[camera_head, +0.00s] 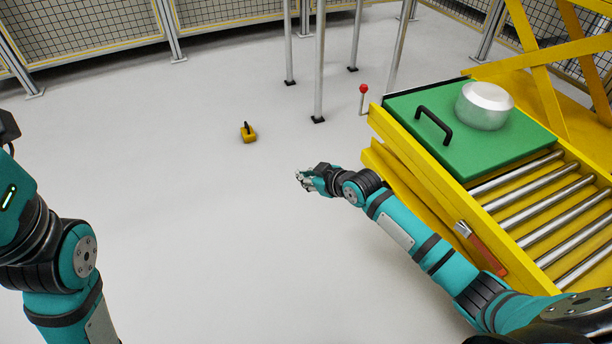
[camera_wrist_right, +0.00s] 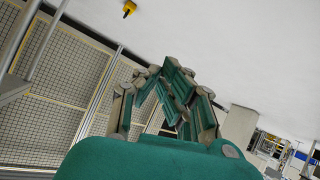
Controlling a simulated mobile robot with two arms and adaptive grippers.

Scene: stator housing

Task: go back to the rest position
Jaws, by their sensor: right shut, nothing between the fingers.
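My right gripper (camera_head: 303,181) is stretched out over the open floor, left of the yellow roller stand. It is shut and empty, and its closed fingers (camera_wrist_right: 172,98) fill the middle of the right wrist view. My left arm (camera_head: 62,262) stands at the left edge of the head view; its gripper is outside the picture. A silver stator housing (camera_head: 485,105) sits on a green plate (camera_head: 470,140) on the stand, apart from my right gripper.
The yellow roller stand (camera_head: 405,148) with bare rollers lies close beside my right arm. A red-knobbed lever (camera_head: 363,90) rises at its corner. Metal posts (camera_head: 320,65) stand behind. A small yellow object (camera_head: 248,134) lies on the floor.

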